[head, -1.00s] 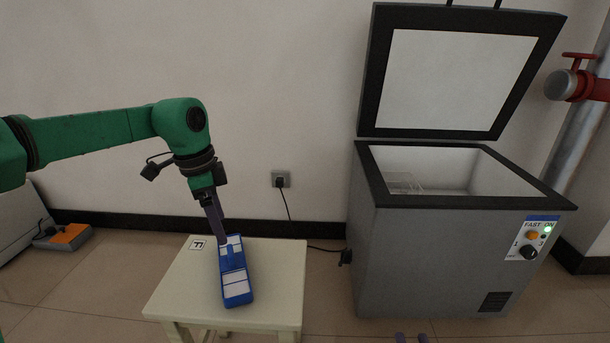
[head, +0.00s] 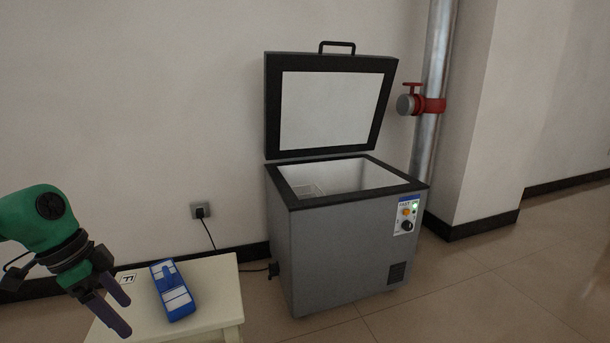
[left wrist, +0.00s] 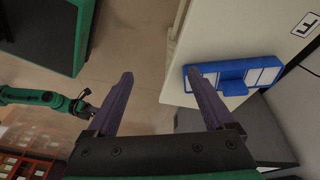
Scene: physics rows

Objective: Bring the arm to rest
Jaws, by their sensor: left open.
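My left gripper (head: 118,312) is open and empty at the lower left of the head view, in front of and to the left of the blue object. In the left wrist view its two purple fingers (left wrist: 160,90) stand wide apart with nothing between them. My right gripper is not in the head view. In the left wrist view a green arm of mine shows at the left, and whether its gripper is open is too small to tell.
A blue object with white panels (head: 173,291) lies on a pale small table (head: 215,287); it also shows in the left wrist view (left wrist: 232,76). A grey chest freezer (head: 335,254) stands to the right with its lid (head: 332,108) up. Floor right of it is clear.

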